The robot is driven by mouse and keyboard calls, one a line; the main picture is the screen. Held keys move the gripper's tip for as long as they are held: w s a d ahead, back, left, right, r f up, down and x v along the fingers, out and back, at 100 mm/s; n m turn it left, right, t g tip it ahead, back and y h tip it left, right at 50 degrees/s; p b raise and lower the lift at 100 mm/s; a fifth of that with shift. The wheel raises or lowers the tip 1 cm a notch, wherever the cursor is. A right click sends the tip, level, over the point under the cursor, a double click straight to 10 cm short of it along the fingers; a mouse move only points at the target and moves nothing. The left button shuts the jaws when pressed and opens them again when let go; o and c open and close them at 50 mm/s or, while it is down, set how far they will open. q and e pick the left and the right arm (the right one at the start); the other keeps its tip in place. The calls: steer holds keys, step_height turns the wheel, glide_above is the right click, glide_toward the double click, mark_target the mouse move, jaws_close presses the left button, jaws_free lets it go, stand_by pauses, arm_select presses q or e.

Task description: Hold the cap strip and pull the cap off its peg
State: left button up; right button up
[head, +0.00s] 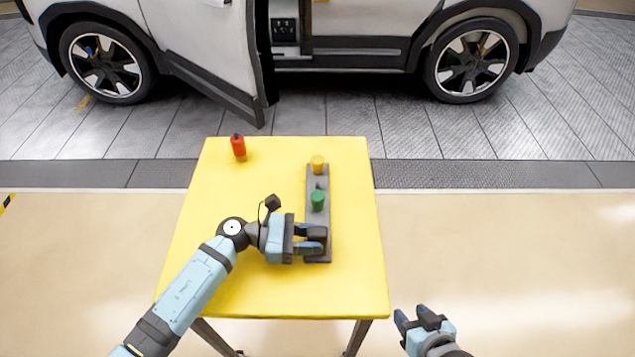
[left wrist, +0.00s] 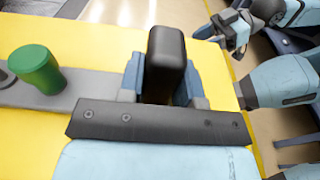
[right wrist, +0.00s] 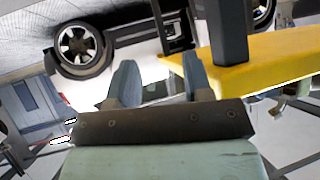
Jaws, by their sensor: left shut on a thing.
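A grey cap strip (head: 312,216) lies on the yellow table, running away from me. A yellow cap (head: 318,163) stands at its far end and a green cap (head: 317,200) nearer its middle. A small bare peg shows between them. My left gripper (head: 316,238) is over the strip's near end. In the left wrist view its fingers are shut on an upright dark block (left wrist: 166,60) at that end, with the green cap (left wrist: 37,68) off to the left. My right gripper (head: 413,314) is off the table's near right corner, open and empty, with fingers apart in the right wrist view (right wrist: 160,85).
A small red bottle (head: 238,147) stands at the far left of the yellow table (head: 240,190). A white car (head: 360,25) with an open door stands beyond the table. The table right of the strip is clear.

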steer(key=o, duration=0.3)
steer(key=shift+m+g, duration=0.4)
steer(key=w, duration=0.1)
steer(key=w+d+f, duration=0.1)
steer(key=w, duration=0.1)
steer(key=w+d, duration=0.1)
steer(key=w, duration=0.1)
steer(key=shift+f, duration=0.4)
steer(key=w+a+g, duration=0.1)
steer(key=w+g, duration=0.2)
steer(key=w, duration=1.1)
steer(key=w+r+n+g+h, duration=0.1)
steer(key=w+r+g+h, duration=0.3)
steer(key=w+r, duration=0.9)
arm_select(q)
steer(key=shift+d, duration=0.1)
arm_select(e)
step_height(320, 180, up, 10)
steer(key=n+g, duration=0.3)
steer(key=n, duration=0.4)
glide_above(318, 195)
steer(key=shift+y, duration=0.4)
step_height(318, 195, down, 12)
steer(key=shift+r, duration=0.1)
